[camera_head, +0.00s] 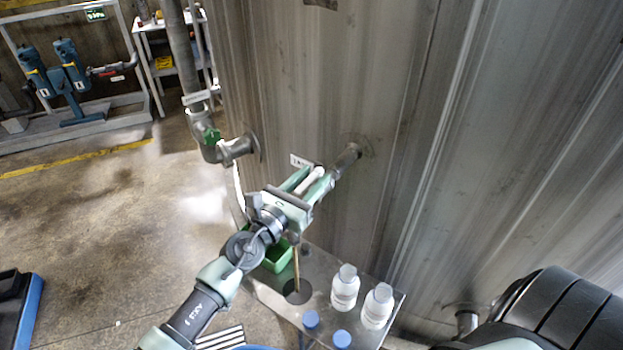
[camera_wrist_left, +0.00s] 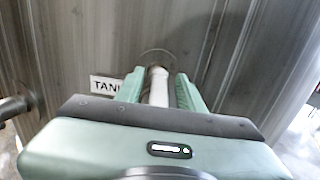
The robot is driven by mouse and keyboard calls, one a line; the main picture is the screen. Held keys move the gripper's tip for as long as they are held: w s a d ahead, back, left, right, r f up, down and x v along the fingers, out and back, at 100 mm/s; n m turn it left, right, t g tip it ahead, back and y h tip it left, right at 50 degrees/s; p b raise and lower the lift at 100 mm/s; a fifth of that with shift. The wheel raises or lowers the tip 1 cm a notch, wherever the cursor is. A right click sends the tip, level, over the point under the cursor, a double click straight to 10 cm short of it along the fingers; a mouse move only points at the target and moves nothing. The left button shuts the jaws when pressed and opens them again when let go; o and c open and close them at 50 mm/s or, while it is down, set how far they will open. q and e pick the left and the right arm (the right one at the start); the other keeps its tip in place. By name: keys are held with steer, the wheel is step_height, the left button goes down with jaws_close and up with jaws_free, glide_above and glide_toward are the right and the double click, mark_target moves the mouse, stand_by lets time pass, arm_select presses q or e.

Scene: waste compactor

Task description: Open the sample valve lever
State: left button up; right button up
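The sample valve's pipe stub (camera_head: 347,157) comes out of the grey metal tank wall, beside a partly hidden white label. A pale, bar-shaped lever (camera_wrist_left: 158,88) lies between the two green fingers of my left gripper (camera_wrist_left: 162,92). It also shows between the fingers in the head view (camera_head: 312,180). My left gripper (camera_head: 309,181) points at the stub, and its fingers stand apart around the lever. A narrow gap shows on the right side of the lever in the wrist view. The gripper body hides the rest of the valve. My right gripper is out of view.
A metal shelf (camera_head: 262,292) below holds a green container (camera_head: 276,258), two white bottles (camera_head: 345,288) and blue caps (camera_head: 342,339). A rack with blue pumps is at the back left; open floor lies between.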

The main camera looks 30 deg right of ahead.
mark_target(298, 195)
arm_select(q)
steer(key=shift+s+a, duration=0.15)
steer(key=shift+a, duration=0.25)
steer(key=p+v, duration=0.2)
steer(key=v, duration=0.4)
steer(key=shift+s+a+p, duration=0.3)
steer(key=shift+a+p, duration=0.05)
steer(key=shift+p, duration=0.05)
